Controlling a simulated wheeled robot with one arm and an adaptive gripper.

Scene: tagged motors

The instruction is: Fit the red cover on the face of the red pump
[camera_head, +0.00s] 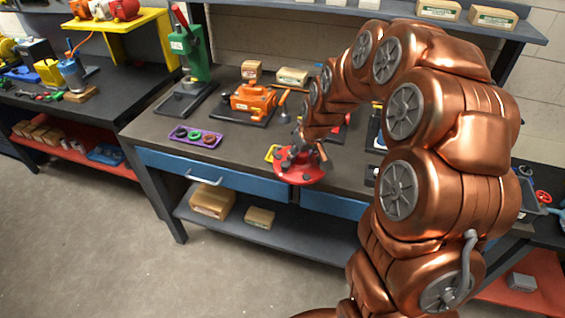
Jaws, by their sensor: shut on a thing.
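The red cover (297,173) is a round red disc with dark spots on it. My gripper (305,155) is shut on it and holds it tilted at the front edge of the middle workbench (150,128), over the blue drawer fronts. The fingertips are small and partly hidden. A red part (339,131) shows on the bench just behind my wrist. It may be the red pump, but my arm hides most of it and its face cannot be seen.
An orange pump (254,100) stands on a dark base at the back. A purple tray (196,137) with rings lies front left. A green press (189,58) stands at the left end. Cartons (213,200) lie on the lower shelf. My arm covers the bench's right part.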

